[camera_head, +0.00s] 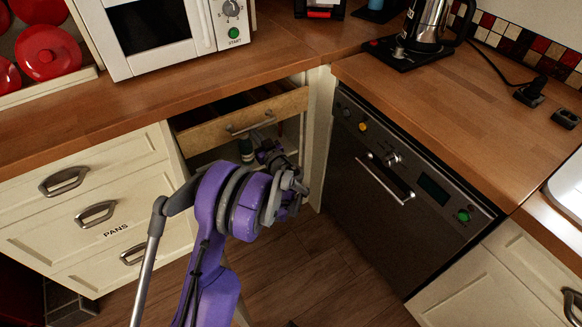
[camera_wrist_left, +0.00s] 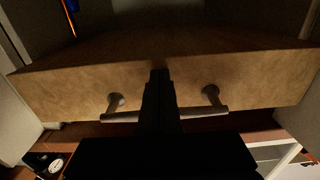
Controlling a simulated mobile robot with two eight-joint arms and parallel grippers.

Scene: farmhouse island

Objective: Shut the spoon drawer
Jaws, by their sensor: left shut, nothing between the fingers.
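The spoon drawer (camera_head: 215,132) has a plain wooden front and a metal bar handle (camera_head: 250,125). It stands partly open under the counter, below the microwave, and its dark inside shows behind the front. My left gripper (camera_head: 266,148) is just below and in front of the handle, partly hidden by my purple wrist. In the left wrist view, the shut, empty fingers (camera_wrist_left: 160,95) point at the drawer front (camera_wrist_left: 70,88) and cross the handle (camera_wrist_left: 200,111) between its two posts. I cannot tell whether they touch the wood. My right gripper is not in view.
A cream drawer unit (camera_head: 130,200) marked PANS is left of the spoon drawer, its drawers shut. A dark dishwasher (camera_head: 385,195) stands to the right. A microwave (camera_head: 160,35) and a kettle (camera_head: 425,25) are on the wooden counter (camera_head: 120,95). Wooden floor is open below.

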